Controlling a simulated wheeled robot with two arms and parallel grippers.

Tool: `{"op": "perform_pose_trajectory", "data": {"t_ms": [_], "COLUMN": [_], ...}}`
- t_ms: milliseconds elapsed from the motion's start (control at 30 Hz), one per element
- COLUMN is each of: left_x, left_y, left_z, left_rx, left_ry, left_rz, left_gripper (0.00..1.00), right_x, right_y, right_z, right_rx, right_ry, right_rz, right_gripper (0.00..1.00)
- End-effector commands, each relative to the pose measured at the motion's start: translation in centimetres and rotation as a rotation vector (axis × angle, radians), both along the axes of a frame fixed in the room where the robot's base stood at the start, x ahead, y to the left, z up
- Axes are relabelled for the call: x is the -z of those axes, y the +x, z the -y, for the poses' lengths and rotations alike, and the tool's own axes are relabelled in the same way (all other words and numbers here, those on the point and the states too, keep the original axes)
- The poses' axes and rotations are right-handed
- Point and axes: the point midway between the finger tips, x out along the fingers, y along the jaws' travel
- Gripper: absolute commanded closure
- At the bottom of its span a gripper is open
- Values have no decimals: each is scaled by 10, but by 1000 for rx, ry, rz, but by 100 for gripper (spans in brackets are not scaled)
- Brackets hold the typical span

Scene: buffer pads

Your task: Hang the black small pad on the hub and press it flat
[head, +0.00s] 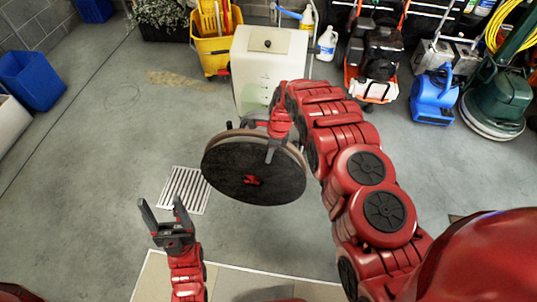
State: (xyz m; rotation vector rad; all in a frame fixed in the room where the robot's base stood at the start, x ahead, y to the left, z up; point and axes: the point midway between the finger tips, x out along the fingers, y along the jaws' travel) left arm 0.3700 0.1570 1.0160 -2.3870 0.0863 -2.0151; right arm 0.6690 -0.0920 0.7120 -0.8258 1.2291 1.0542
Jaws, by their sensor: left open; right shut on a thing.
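The black round pad (228,172) is in the middle of the head view, its broad dark face toward me and tilted. A brownish rim shows along its upper edge and a small red shape at its centre. My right gripper (271,147) is shut on the pad's upper right edge, with one finger lying across its face. My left gripper (160,212) is open and empty, apart from the pad, below and left of it. I cannot make out the hub; whether the red shape is part of it is unclear.
A white cabinet (268,62) stands behind the pad. A yellow mop bucket (212,45), an orange-framed machine (375,60), a blue blower (435,97) and a green floor machine (497,95) line the back. A floor grate (184,190) lies left of the pad. The left floor is mostly clear.

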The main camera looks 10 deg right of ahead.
Motion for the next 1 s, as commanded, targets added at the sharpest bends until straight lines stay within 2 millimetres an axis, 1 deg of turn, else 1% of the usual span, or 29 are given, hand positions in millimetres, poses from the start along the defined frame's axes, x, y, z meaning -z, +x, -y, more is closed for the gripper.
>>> {"op": "perform_pose_trajectory", "data": {"t_ms": [33, 533, 867, 900, 967, 1000], "left_x": [-2, -5, -6, -5, -6, -5], "left_y": [0, 0, 0, 0, 0, 0], "left_z": [0, 0, 0, 0, 0, 0], "left_rx": [0, 0, 0, 0, 0, 0], "left_ry": [0, 0, 0, 0, 0, 0], "left_rz": [0, 0, 0, 0, 0, 0], "left_gripper": [34, 34, 34, 34, 34, 34], "right_x": [-5, -18, -19, -19, -19, -19], "right_y": [3, 6, 5, 5, 5, 5], "right_z": [2, 8, 9, 9, 8, 8], "right_rx": [3, 2, 2, 2, 2, 2], "right_ry": [-1, -1, 0, 0, 0, 0], "right_rz": [8, 8, 7, 7, 6, 5], "right_gripper": [100, 99, 99, 65, 54, 47]}}
